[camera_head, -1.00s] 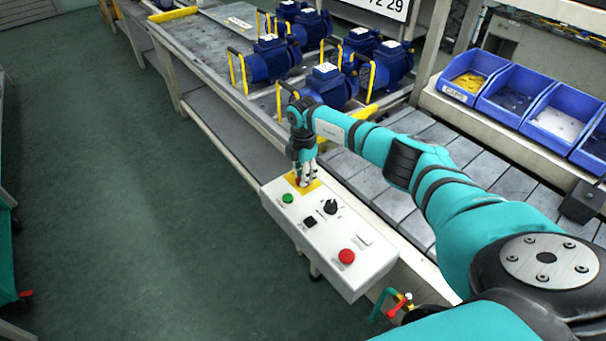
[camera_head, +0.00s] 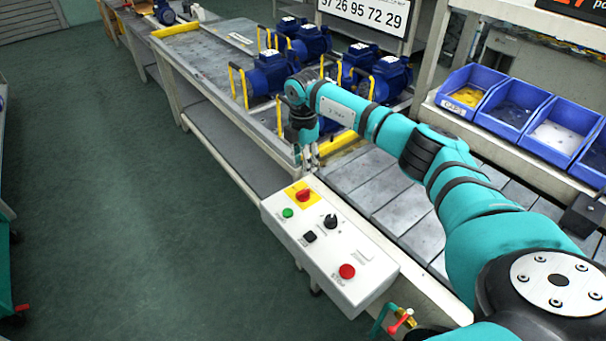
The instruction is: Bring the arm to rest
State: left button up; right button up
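My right arm comes in from the lower right in teal and black. Its gripper (camera_head: 309,165) points down above the far end of the white control box (camera_head: 327,246), just behind the red rotary switch on a yellow plate (camera_head: 303,196). The gripper appears apart from the switch and nothing shows between its fingers. The fingers are small here, so how far they stand apart is unclear.
Several blue pumps (camera_head: 268,78) with yellow handles stand on the bench (camera_head: 205,75) behind the gripper. Green floor (camera_head: 130,200) lies open at left.

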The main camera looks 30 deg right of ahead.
jog(key=shift+r, duration=0.65)
